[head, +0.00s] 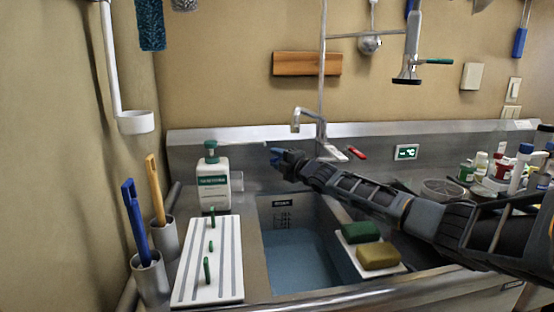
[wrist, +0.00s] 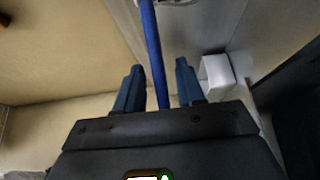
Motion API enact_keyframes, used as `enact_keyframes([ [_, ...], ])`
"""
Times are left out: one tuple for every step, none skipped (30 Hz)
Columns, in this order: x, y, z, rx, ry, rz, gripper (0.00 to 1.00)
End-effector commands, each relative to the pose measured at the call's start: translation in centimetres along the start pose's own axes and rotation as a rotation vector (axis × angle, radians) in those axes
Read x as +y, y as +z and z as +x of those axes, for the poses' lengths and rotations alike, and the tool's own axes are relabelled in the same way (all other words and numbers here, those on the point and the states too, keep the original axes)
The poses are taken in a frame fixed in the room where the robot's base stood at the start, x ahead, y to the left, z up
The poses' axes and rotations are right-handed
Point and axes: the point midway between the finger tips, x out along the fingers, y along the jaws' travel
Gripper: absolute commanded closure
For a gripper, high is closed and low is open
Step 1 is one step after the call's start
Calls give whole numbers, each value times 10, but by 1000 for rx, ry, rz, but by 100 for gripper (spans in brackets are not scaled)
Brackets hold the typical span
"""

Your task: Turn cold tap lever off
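The tap (head: 321,128) stands at the back of the sink, with a red lever (head: 357,152) at its right. My gripper (head: 276,156) is at the back of the sink, left of the tap, with its blue fingers pointing left. In the wrist view the gripper (wrist: 159,80) is open, its two fingers apart. A bright blue bar (wrist: 152,45) runs between them; it may be the cold lever, but its ends are hidden. I cannot tell whether it touches a finger. The sink basin holds bluish water (head: 297,260). Whether water runs from the spout is unclear.
A soap bottle (head: 213,184) stands left of my gripper. A white ribbed board (head: 190,262) with green pegs lies left of the basin. Green (head: 362,232) and yellow (head: 378,256) sponges lie below my arm. Several bottles and jars crowd the right counter.

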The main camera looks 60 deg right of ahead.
Motion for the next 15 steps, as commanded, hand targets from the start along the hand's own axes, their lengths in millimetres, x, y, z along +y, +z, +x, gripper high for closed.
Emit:
enact_keyframes([
  [-1, 1, -4, -1, 0, 1, 62],
  [-1, 1, -7, -2, 0, 2, 62],
  [-1, 2, -12, -3, 0, 3, 62],
  [-1, 2, -16, -2, 1, 3, 62],
  [-1, 2, -20, -3, 1, 3, 62],
  [0, 1, -26, -2, 2, 1, 62],
  [0, 2, -31, -3, 2, 1, 62],
  [0, 2, -35, -3, 2, 0, 62],
  [0, 2, -41, -2, 2, 1, 62],
  [0, 2, -45, -2, 2, 1, 62],
  [0, 1, -50, -2, 3, 1, 62],
  [0, 1, -55, -2, 3, 1, 62],
  [0, 1, -58, -2, 3, 1, 62],
  [0, 1, -61, -2, 2, 0, 62],
  [0, 1, -65, -1, 2, 0, 62],
])
